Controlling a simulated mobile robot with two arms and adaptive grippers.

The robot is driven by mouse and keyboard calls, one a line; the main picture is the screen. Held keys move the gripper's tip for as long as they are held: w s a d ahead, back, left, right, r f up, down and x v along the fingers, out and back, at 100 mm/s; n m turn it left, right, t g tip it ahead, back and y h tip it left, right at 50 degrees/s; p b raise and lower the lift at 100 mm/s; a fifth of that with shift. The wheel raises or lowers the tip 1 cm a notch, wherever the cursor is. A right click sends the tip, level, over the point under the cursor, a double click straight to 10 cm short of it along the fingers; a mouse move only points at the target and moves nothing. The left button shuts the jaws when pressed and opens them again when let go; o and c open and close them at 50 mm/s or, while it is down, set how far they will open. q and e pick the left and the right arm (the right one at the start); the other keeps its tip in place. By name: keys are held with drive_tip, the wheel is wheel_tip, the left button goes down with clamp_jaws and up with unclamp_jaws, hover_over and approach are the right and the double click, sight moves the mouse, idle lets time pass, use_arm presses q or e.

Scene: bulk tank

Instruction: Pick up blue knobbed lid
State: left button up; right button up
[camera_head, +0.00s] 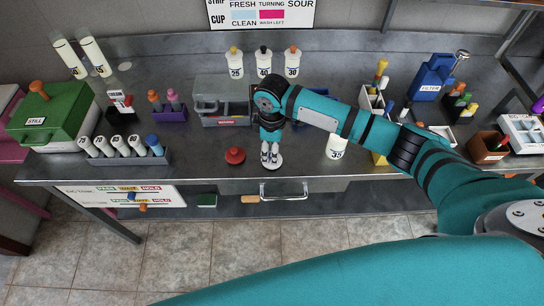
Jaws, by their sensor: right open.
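I cannot make out a clear blue knobbed lid. A blue piece (316,91) shows in part behind my right arm, at the back of the bench, and its shape is mostly hidden. A blue-topped piece (154,142) stands at the right end of the grey rack. A red knobbed lid (235,155) lies near the bench's front edge. My right gripper (271,160) points down, open, just right of the red lid and over a white disc (273,165); I cannot tell whether it touches the disc. My left gripper is out of view.
A grey lidded bin (222,110) stands behind the red lid. The grey rack (125,158) of white bottles and a green box (50,118) are at left. A white jar (337,147) stands right of my gripper.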

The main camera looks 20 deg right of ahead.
drive_tip(key=shift+f, duration=1.45)
clamp_jaws()
drive_tip(key=shift+r, duration=0.15)
